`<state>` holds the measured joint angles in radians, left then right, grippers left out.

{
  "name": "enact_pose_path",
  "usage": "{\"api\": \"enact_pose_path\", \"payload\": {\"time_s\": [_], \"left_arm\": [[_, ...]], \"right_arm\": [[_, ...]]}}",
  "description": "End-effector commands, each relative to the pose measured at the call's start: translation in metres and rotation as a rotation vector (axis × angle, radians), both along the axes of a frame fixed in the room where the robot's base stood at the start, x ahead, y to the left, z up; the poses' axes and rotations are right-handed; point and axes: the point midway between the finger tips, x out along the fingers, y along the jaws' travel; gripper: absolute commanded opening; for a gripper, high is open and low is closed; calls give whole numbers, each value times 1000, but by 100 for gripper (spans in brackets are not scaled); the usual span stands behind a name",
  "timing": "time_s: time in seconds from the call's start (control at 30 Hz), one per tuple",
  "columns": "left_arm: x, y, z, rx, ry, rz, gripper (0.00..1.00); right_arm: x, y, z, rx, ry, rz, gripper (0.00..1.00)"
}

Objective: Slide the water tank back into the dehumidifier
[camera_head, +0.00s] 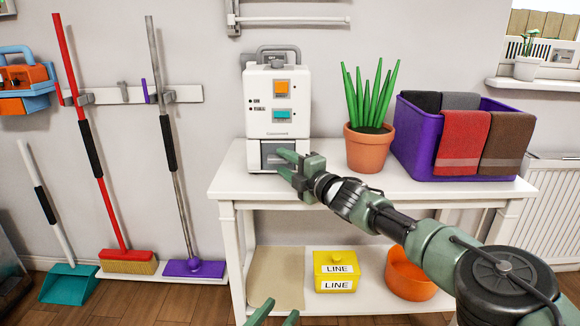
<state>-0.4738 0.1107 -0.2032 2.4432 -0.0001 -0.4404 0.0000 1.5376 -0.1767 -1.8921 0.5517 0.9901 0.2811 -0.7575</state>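The white dehumidifier (262,100) stands upright on the white table against the wall, with an orange and a teal button on its front. Low on its front is a grey recessed area (274,150), partly covered by my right gripper. I cannot tell how far the water tank sits in there; no separate tank shows elsewhere. My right gripper (281,163) is in front of this area, its two green fingers apart and pointing at it, with nothing seen between them. I cannot tell whether they touch it. My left gripper (272,313) shows only its fingertips at the bottom edge, apart and empty.
A potted plant (368,150) and a purple basket (420,140) with towels stand right of the dehumidifier on the table (232,180). A yellow box (335,270) and an orange bowl (408,280) are on the lower shelf. Brooms (125,255) hang at left.

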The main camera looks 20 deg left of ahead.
Motion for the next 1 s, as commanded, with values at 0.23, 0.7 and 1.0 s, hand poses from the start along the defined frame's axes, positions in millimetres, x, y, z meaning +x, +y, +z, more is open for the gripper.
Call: {"api": "enact_pose_path", "payload": {"time_s": [0.23,0.7,1.0], "left_arm": [[-6,6,-25,35,137,9,36],[-36,22,-83,110,455,30,36],[-43,25,-92,123,506,34,36]], "right_arm": [[-8,-13,-4,4,15,-2,40],[-41,-55,0,2,3,1,40],[-47,-62,1,0,-2,-1,40]]}}
